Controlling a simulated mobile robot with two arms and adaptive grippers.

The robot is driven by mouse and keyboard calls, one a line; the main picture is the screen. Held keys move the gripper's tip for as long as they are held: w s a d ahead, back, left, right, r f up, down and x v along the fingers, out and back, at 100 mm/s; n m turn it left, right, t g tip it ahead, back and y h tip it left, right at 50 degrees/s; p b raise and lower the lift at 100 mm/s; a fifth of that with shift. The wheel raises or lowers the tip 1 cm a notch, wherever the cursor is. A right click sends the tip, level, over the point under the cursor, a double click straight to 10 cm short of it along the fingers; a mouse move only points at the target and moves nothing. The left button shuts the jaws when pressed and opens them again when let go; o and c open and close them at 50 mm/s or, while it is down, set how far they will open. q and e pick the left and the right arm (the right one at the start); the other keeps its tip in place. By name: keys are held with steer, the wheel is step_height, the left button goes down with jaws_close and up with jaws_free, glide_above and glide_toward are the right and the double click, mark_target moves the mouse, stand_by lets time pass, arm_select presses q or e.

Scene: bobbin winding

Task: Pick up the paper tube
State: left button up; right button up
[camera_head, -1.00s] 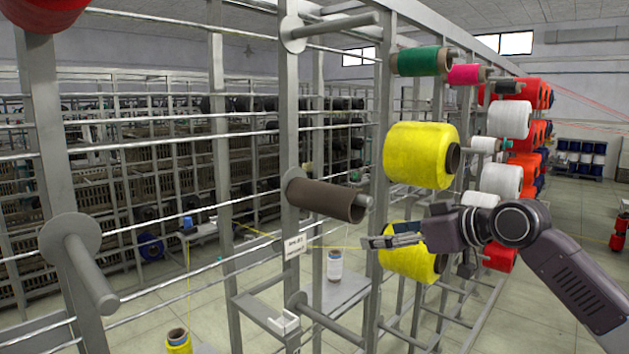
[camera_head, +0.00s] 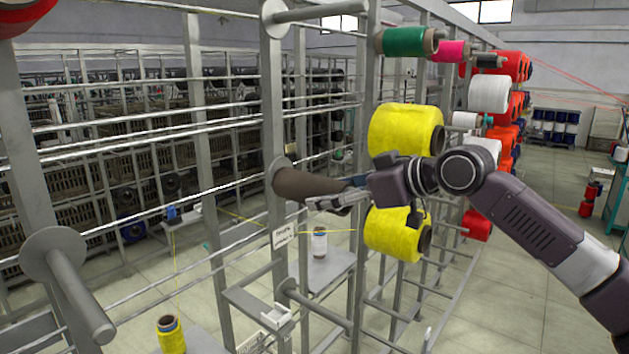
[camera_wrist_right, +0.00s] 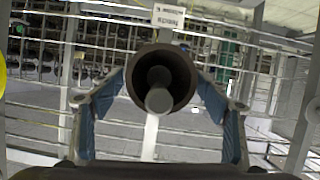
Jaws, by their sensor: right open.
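The brown paper tube (camera_head: 302,186) sits on a grey peg of the metal rack, near the middle of the head view. In the right wrist view its open end (camera_wrist_right: 185,72) faces me, with the peg (camera_wrist_right: 158,92) showing inside it. My right gripper (camera_head: 335,192) is at the tube's near end. In the right wrist view its two blue-padded fingers (camera_wrist_right: 160,115) are spread, one on each side of the tube, with gaps beside it. The gripper partly hides the tube's end in the head view. My left gripper is not in view.
Yellow spools (camera_head: 405,131) sit close to my right arm, one above and one below the gripper. Empty pegs (camera_head: 68,285) stick out at left and above. Rack posts (camera_head: 275,130) and rails surround the tube. A white-labelled spool (camera_head: 319,243) stands on a lower shelf.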

steer(key=x, duration=0.3)
steer(key=shift+s+d+r, duration=0.1)
steer(key=shift+s+d, duration=0.05)
steer(key=shift+c, duration=0.3)
steer(key=shift+d, duration=0.1)
steer(key=shift+c, duration=1.3)
steer(key=c, duration=0.9)
steer(key=shift+r, duration=0.1)
steer(key=shift+c, duration=0.2)
